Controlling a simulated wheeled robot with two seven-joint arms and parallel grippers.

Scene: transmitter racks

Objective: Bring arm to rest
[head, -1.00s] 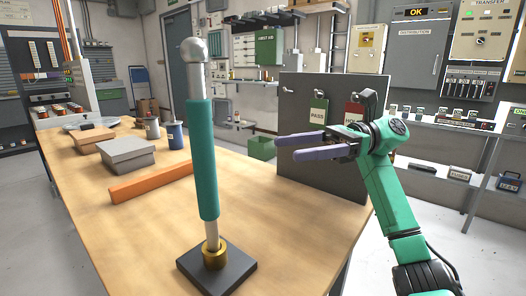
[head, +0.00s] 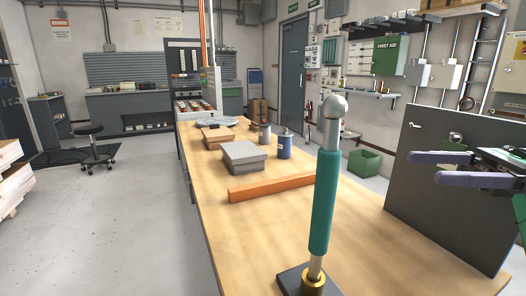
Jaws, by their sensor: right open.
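My right gripper (head: 448,168) shows at the right edge of the head view, in front of the dark grey panel (head: 432,206). Its two purple fingers point left and are apart, with nothing between them. The rest of my right arm is mostly cut off by the picture edge. My left gripper is not in the view.
A teal-sleeved post (head: 322,203) with a silver ball top stands on a dark base on the wooden table (head: 262,235).

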